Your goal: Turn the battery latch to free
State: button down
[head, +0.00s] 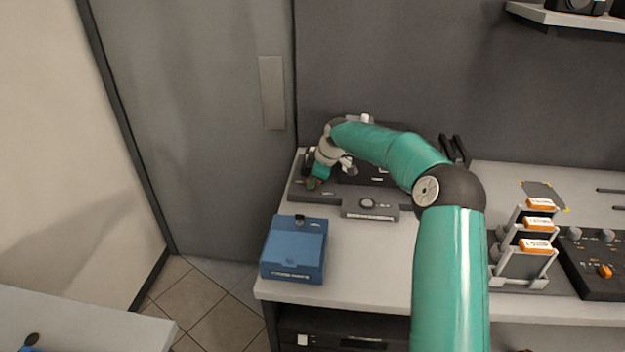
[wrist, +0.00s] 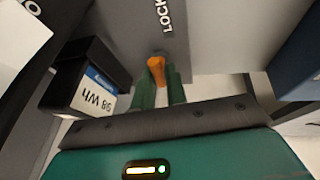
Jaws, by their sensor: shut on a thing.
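The battery latch (wrist: 155,66) is a small orange lever on a grey plate, seen in the wrist view just below the printed word LOCK. My gripper (wrist: 157,82) has its two green fingers on either side of the lever and is shut on it. The lever points roughly along the fingers; its lower part is hidden between them. A dark battery (wrist: 90,88) with a white and blue "98 Wh" label sits left of the latch. In the head view my gripper (head: 316,182) is at the left end of the grey battery station (head: 325,196), and the latch is mostly covered there.
A blue box (head: 293,250) stands on the counter in front of the station. A rack with orange-labelled items (head: 522,262) and a dark control panel (head: 598,268) are at the right. A grey door (head: 205,110) is behind at left.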

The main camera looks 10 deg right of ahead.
jog(key=shift+n, duration=0.4)
jog(key=c, duration=1.4)
grip_release()
jog(key=v, duration=1.3)
jog(key=shift+d+r, duration=0.35)
